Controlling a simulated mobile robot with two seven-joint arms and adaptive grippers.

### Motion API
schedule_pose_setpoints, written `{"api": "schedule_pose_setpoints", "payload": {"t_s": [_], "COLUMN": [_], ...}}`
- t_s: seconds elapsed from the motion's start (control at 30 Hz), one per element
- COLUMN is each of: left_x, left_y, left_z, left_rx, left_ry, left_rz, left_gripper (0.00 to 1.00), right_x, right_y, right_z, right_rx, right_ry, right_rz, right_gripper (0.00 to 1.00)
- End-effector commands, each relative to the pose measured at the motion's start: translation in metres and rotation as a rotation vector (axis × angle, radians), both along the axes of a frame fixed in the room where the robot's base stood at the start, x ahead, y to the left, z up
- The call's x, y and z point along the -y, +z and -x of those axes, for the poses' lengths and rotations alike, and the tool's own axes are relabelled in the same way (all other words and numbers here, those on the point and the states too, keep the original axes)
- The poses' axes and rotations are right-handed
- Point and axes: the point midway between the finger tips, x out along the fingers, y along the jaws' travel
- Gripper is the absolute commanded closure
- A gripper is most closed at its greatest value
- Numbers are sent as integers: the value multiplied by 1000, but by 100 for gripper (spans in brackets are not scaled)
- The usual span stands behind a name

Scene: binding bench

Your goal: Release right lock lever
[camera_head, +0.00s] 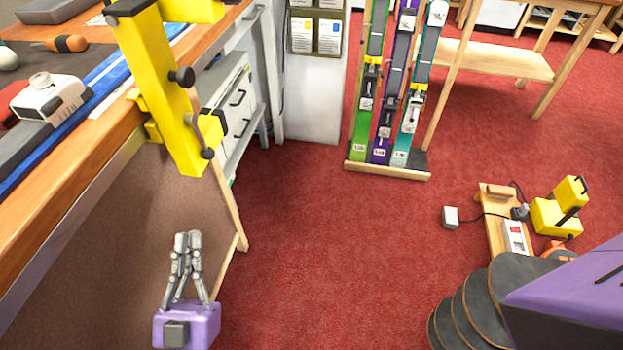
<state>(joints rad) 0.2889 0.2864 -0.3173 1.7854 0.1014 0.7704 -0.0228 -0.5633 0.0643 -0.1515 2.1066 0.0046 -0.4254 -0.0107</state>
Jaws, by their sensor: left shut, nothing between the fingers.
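A yellow clamp frame (165,90) stands at the edge of the wooden bench (60,190), at the upper left. It has a black knob (182,77) on its upright and a dark lever-like part (212,122) near its lower end. I cannot tell which part is the right lock lever. My left gripper (188,236), purple with grey fingers, is below the clamp and beside the bench, apart from both. Its fingertips are together with nothing between them. My right gripper is not in view.
A rack (390,172) with several upright skis stands at the back. A wooden board (495,232) with devices and a yellow tool (556,208) lie at the right. A white device (48,100) and an orange-handled screwdriver (66,44) are on the bench. Red carpet between is clear.

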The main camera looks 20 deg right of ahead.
Motion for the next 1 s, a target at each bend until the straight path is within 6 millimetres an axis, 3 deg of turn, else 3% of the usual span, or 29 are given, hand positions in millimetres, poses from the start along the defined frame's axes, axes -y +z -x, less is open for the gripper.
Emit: {"api": "schedule_pose_setpoints", "payload": {"t_s": [0.37, 0.8, 1.0], "left_x": [5, 38, 50], "left_y": [8, 58, 49], "left_z": [-10, -75, -101], "left_rx": [-1, 0, -5], "left_ry": [1, 1, 0], "left_rz": [0, 1, -1], "left_gripper": [100, 100, 100], "right_x": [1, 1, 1], "right_y": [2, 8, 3], "right_z": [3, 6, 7], "right_rx": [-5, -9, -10], "right_ry": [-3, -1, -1], "right_rz": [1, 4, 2], "right_gripper": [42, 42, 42]}}
